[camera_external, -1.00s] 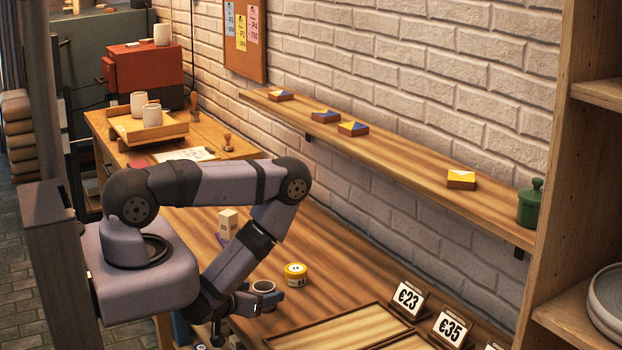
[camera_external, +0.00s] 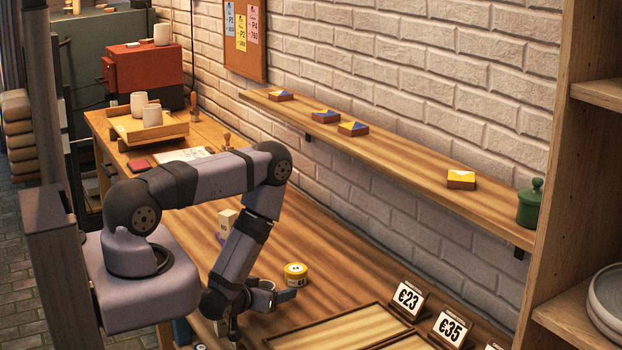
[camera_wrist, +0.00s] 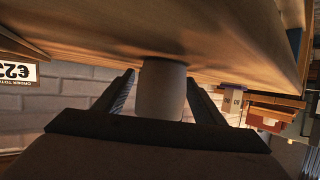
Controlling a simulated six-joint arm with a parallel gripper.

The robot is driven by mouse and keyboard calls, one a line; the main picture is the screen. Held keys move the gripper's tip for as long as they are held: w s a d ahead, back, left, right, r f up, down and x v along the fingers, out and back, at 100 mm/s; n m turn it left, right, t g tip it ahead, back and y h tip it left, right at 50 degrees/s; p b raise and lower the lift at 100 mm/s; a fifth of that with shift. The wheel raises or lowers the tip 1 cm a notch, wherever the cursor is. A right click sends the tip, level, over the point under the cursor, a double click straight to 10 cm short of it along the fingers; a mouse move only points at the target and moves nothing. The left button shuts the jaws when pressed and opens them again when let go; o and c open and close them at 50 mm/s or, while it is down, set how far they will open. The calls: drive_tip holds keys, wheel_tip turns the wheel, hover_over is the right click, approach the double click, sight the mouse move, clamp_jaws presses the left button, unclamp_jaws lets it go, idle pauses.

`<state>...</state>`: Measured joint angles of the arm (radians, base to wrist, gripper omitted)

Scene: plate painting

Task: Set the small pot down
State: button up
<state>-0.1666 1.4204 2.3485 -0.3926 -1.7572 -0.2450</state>
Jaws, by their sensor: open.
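The small pot, a plain pale cylinder (camera_wrist: 161,95), is between the two fingers of my gripper (camera_wrist: 160,80) in the wrist view. That view is upside down, and the pot's base meets the wooden table (camera_wrist: 100,38) with a dark shadow around it. The fingers are open, with a gap on both sides of the pot. In the external view my gripper (camera_external: 268,296) is low at the table surface, and its fingers mostly hide the pot.
A yellow tin (camera_external: 295,274) stands just right of my gripper. A pale wooden block (camera_external: 227,222) stands behind the arm. Shallow wooden trays (camera_external: 340,330) and price cards (camera_external: 411,297) are at the front right. A shelf (camera_external: 400,160) runs along the brick wall.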

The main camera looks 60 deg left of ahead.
drive_tip(key=c, duration=1.3)
drive_tip(key=shift+o, duration=0.2)
drive_tip(key=shift+r, duration=0.1)
wheel_tip(320, 180, up, 10)
drive_tip(key=p, duration=0.3)
